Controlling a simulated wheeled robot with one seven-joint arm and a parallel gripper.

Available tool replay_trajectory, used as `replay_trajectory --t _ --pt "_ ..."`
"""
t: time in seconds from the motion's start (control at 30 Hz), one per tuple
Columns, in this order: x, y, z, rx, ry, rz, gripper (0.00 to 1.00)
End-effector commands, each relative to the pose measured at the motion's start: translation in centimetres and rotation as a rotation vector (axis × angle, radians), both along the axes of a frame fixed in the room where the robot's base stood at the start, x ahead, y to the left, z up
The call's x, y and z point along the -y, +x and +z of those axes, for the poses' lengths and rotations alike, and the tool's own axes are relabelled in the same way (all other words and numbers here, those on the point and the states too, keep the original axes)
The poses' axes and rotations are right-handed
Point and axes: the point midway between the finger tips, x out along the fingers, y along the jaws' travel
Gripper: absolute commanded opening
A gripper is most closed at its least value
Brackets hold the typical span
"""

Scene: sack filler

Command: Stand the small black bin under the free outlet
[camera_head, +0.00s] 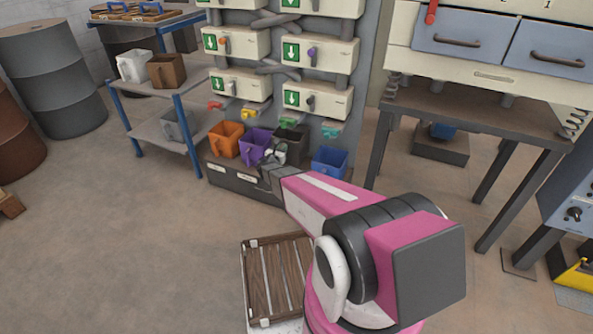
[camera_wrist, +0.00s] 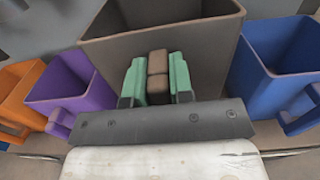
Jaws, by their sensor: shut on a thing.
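The small black bin (camera_head: 294,135) is in the row at the foot of the machine, between the purple bin (camera_head: 255,147) and the blue bin (camera_head: 330,162). A green outlet (camera_head: 289,122) is just above it. In the wrist view the black bin (camera_wrist: 205,48) looks dark grey-brown and fills the top middle. My gripper (camera_wrist: 157,78) is shut on its handle, with a green finger on each side. In the head view my gripper (camera_head: 276,160) partly covers the bin. Whether the bin's base rests on the ledge is hidden.
An orange bin (camera_head: 226,138) stands left of the purple one, under a red outlet (camera_head: 215,105). The purple and blue bins are close on either side of the black bin. A blue-legged shelf (camera_head: 190,128) stands left. A wooden pallet (camera_head: 277,275) lies on the floor.

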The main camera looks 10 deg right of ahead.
Motion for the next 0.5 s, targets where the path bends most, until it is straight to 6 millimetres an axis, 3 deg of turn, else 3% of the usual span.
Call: replay_trajectory --t 0.17,0.5 --pt "0.1 1.2 0.1 -0.001 0.000 0.002 0.00" --pt "0.1 1.3 -5.1 -0.002 -0.001 0.002 0.00"
